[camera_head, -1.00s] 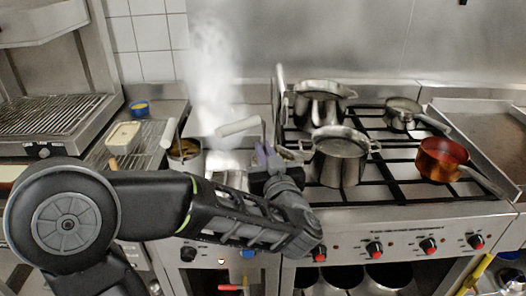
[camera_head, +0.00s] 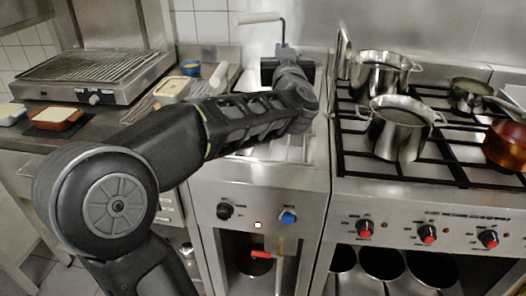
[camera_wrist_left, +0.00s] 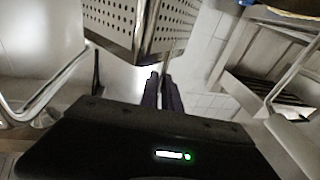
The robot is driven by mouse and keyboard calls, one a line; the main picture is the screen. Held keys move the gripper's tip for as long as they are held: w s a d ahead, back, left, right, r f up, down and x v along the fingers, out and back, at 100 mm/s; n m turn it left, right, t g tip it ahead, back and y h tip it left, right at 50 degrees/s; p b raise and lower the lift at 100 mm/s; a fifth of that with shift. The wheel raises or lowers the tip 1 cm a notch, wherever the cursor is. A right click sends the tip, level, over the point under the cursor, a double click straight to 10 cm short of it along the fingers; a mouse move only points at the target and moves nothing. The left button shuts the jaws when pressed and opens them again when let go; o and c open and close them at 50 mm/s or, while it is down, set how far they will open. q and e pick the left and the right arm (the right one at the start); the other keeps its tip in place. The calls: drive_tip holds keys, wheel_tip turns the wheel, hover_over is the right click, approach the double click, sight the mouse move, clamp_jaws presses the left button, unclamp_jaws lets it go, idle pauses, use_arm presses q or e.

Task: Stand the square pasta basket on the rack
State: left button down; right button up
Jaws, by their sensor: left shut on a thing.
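The square pasta basket has perforated metal walls (camera_wrist_left: 150,25), seen close above my fingers in the left wrist view. Its pale handle on a bent rod (camera_head: 260,18) rises above my gripper in the head view; its body is hidden there behind my arm. My left gripper (camera_head: 288,62) is over the back of the pasta cooker, shut on the basket. Its narrow fingers (camera_wrist_left: 164,84) are close together in the wrist view; the exact grip point is unclear. The wire rack (camera_head: 199,89) lies on the counter left of the cooker. My right gripper is not in view.
On the rack are a pale tub (camera_head: 172,87) and, at its right side, another pale handle (camera_head: 218,76). A blue bowl (camera_head: 190,67) stands behind. A grill (camera_head: 92,70) is farther left. Pots (camera_head: 398,128) stand on the stove at right.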

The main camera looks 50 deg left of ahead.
use_arm(q)
drive_tip(key=shift+a+r, duration=0.1)
drive_tip(key=shift+r, duration=0.15)
wheel_tip(320, 180, down, 5)
drive_tip(key=shift+b, duration=0.7)
drive_tip(key=shift+f+b, duration=0.55)
drive_tip(key=shift+f, duration=2)
